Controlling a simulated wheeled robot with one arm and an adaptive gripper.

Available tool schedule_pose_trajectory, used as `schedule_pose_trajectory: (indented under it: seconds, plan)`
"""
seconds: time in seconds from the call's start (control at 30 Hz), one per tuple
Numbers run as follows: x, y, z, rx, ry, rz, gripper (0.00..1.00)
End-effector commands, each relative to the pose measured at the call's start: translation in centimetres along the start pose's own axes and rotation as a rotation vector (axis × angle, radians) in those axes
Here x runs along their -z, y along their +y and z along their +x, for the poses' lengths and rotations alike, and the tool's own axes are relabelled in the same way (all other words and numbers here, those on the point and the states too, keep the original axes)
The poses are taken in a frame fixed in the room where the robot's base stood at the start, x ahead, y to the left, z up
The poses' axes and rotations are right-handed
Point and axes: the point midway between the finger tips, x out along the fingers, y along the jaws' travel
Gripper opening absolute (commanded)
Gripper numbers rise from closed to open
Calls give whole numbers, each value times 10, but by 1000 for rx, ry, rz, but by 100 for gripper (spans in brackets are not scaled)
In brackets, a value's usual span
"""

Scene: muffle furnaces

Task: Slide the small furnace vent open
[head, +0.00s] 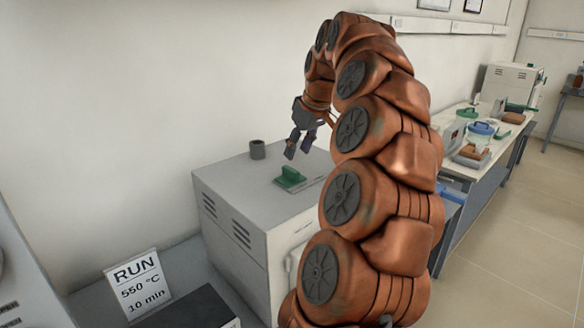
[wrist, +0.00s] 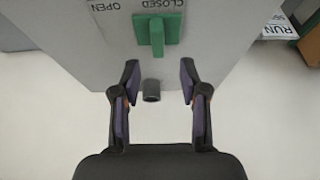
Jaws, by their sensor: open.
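The small furnace (head: 262,195) is a grey box with side louvres. Its green vent slider (head: 290,178) sits on a pale plate on the furnace top. In the wrist view the green slider (wrist: 157,33) stands at the CLOSED marking, with OPEN to its left on the plate (wrist: 114,22). My gripper (head: 298,150) is open and empty above the furnace top, a little above the slider. In the wrist view my gripper (wrist: 159,78) has its fingers spread, with the slider beyond the fingertips and roughly centred between them. I see no contact.
A dark grey short pipe (head: 257,149) stands on the furnace top near the wall, behind the slider. A RUN sign reading 550 °C, 10 min (head: 139,284) stands at lower left. A bench (head: 488,150) with lidded containers lies to the right. My arm hides part of the furnace.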

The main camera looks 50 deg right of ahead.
Motion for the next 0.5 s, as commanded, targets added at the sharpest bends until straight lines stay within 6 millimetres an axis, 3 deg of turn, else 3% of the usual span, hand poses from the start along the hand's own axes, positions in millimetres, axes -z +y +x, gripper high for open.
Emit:
schedule_pose_trajectory:
  seconds: [0.27, 0.5]
  plan:
    - [-1, 4, 13, -3, 0, 5, 44]
    - [0, 4, 40, -3, -2, 5, 44]
